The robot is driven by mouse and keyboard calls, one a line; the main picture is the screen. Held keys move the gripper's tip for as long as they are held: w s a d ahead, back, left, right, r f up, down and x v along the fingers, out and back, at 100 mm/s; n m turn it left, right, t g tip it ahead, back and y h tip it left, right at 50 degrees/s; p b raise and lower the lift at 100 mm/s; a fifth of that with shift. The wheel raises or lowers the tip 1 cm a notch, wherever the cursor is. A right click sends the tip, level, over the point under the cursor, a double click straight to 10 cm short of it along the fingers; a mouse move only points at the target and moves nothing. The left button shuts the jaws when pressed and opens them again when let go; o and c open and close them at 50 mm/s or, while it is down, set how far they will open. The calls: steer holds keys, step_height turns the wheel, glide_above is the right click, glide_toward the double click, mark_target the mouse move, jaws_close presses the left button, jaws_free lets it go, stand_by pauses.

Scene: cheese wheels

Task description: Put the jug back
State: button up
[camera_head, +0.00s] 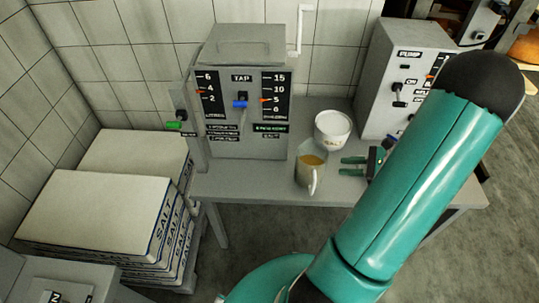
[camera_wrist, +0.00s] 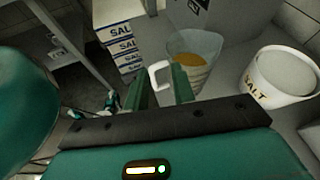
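The jug (camera_head: 308,176), a clear vessel with yellow-orange contents, stands upright on the grey table (camera_head: 240,186) in front of the tap machine. Its pale handle faces the front in the head view. In the wrist view the jug (camera_wrist: 203,75) is ahead of the fingers, and its white handle shows in line with the gap between them. My gripper (camera_head: 347,166) is open and empty to the right of the jug, its fingers pointing at it with a small gap. The fingers (camera_wrist: 161,88) are also apart in the wrist view.
A white salt tub (camera_head: 332,130) stands just behind the jug; it is at the right in the wrist view (camera_wrist: 275,82). The tap machine (camera_head: 243,95) and another control box (camera_head: 385,75) stand at the back. Stacked salt packs (camera_head: 95,210) are at the left.

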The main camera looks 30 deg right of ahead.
steer(key=w+a+r+n+g+h, duration=0.1)
steer(key=w+a+r+n+g, duration=0.25)
steer(key=a+r+n, duration=0.4)
steer(key=w+a+r+n+g+h, duration=0.1)
steer(key=w+a+r+n+g, duration=0.3)
steer(key=a, duration=0.6)
steer(key=s+a+r+n+t+h, duration=0.1)
steer(key=s+a+r+n+h, duration=0.2)
steer(key=a+r+n, duration=0.3)
steer(key=s+a+r+n+t+h, duration=0.1)
steer(key=s+a+r+n+h, duration=0.1)
steer(key=a+r+n, duration=0.4)
steer(key=a+n+h, duration=0.1)
steer(key=a+n, duration=0.2)
steer(key=shift+s+t, duration=0.35)
steer(key=shift+s, duration=0.05)
steer(key=shift+a, duration=0.1)
